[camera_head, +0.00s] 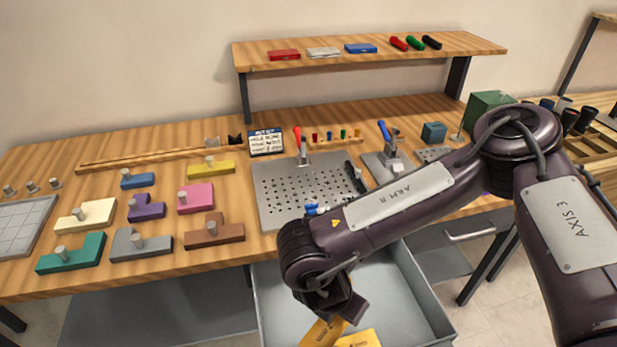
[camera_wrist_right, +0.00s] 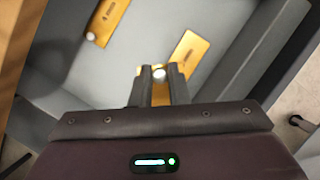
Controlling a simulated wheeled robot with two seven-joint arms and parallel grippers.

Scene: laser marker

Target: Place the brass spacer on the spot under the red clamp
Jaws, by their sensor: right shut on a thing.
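My right gripper (camera_wrist_right: 160,75) is shut on a brass-coloured piece with a silver knob, the brass spacer (camera_wrist_right: 160,96), between its fingers. It is over the open grey drawer; in the head view my wrist mostly hides the fingers. Two more brass-coloured pieces show in the wrist view, one at upper left (camera_wrist_right: 112,16) and one just right of the fingers (camera_wrist_right: 190,55). The red clamp (camera_head: 299,140) stands at the back of the perforated metal plate (camera_head: 275,203) on the bench. The spot under it is too small to make out. My left gripper is not in view.
The open drawer (camera_head: 425,298) juts out below the bench front. Several coloured knobbed blocks, such as a teal one (camera_head: 75,254), lie left of the plate. A blue-handled clamp (camera_head: 384,132) stands right of it. A shelf (camera_head: 375,49) spans the back.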

